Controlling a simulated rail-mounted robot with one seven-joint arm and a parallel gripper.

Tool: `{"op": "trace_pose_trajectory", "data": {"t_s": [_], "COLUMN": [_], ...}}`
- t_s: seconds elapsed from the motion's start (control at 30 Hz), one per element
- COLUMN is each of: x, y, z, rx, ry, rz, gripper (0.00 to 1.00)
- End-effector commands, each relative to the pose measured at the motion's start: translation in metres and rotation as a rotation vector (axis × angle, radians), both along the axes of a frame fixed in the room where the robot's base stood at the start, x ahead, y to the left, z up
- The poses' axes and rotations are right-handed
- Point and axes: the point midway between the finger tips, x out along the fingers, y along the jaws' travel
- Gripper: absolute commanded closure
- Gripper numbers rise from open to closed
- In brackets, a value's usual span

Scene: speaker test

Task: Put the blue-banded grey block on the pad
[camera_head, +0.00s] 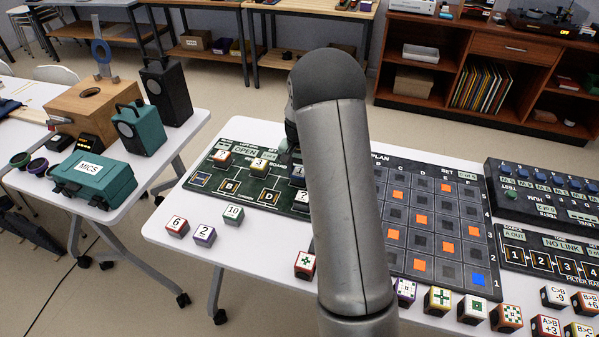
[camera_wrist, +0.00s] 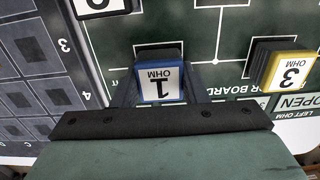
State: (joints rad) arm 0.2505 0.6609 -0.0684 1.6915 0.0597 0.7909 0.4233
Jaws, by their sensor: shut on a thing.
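The blue-banded grey block (camera_wrist: 160,82), with a white top reading "1 OHM", is between the two fingers of my gripper (camera_wrist: 160,90) in the wrist view. My gripper is shut on it. It is over the dark green circuit board (camera_wrist: 215,75); I cannot tell whether it touches the board. In the head view the board (camera_head: 262,197) lies on the white table, and my arm covers its right part and most of my gripper. A whitish patch shows at the top edge of the wrist view, but I cannot tell which mark is the pad.
A yellow-banded "3" block (camera_wrist: 285,70) stands close to the right of the held block in the wrist view. A dark grid panel (camera_head: 420,235) lies right of my arm.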

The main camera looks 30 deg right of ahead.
Motion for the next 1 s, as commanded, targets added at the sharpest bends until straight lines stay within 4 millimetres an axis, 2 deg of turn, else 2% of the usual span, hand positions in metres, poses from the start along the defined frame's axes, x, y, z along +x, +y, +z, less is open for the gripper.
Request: {"op": "trace_pose_trajectory", "data": {"t_s": [0.07,0.1,0.13,0.17,0.43,0.57,1.0], "x": [0.000,0.000,0.000,0.000,0.000,0.000,0.000], "y": [0.000,0.000,0.000,0.000,0.000,0.000,0.000], "z": [-0.004,-0.003,-0.002,-0.002,-0.001,0.009,0.097], "rx": [0.000,0.000,0.000,0.000,0.000,-0.001,-0.001], "ry": [0.000,0.000,0.000,0.000,0.000,-0.002,-0.003], "rz": [0.000,0.000,0.000,0.000,0.000,0.000,0.000], "gripper": [0.84,0.49,0.41,0.39,0.39,0.39,0.39]}}
